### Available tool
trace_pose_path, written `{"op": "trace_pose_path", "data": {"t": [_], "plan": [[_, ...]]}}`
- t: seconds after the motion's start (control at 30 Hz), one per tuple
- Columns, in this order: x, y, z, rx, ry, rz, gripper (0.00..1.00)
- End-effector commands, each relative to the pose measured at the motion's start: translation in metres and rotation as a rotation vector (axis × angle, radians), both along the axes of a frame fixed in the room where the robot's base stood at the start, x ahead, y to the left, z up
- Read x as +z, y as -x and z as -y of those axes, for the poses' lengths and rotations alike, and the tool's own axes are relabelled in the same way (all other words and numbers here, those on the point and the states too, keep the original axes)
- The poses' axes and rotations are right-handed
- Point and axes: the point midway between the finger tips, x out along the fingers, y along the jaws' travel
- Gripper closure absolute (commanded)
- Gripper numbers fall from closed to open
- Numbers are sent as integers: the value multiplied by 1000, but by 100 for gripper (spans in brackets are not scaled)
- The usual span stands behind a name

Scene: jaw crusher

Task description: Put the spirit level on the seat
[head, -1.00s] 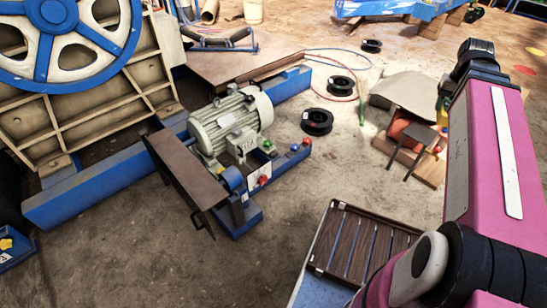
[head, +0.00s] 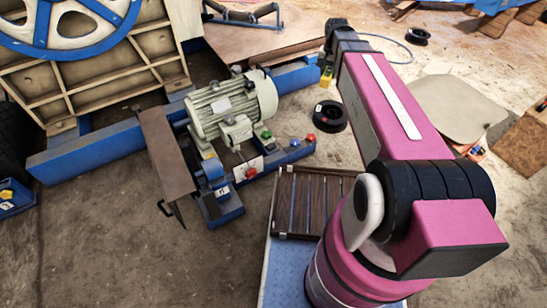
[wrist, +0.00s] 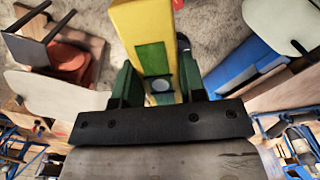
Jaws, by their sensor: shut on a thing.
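The spirit level (wrist: 142,25) is a yellow bar with a green patch and a round pale vial, seen large in the wrist view. My gripper (wrist: 157,80) is shut on it, with a dark green finger on each side. I cannot tell for sure which part is the seat.
A grey-green motor (head: 232,105) stands on a blue frame (head: 105,143) by the crusher. A black cable spool (head: 330,117) lies on the floor. A slatted dark tray (head: 310,200) is near my arm. A grey sheet (head: 455,105) lies to the right.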

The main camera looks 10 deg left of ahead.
Motion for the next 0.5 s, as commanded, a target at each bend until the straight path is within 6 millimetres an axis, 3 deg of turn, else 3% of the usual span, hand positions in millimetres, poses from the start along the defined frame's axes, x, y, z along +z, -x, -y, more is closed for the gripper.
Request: {"op": "trace_pose_path", "data": {"t": [0.03,0.2,0.5], "plan": [[-20,-11,-13,-24,1,-4,94],[-80,-28,-48,-124,1,-3,94],[-196,-40,-110,-299,2,-2,94]]}}
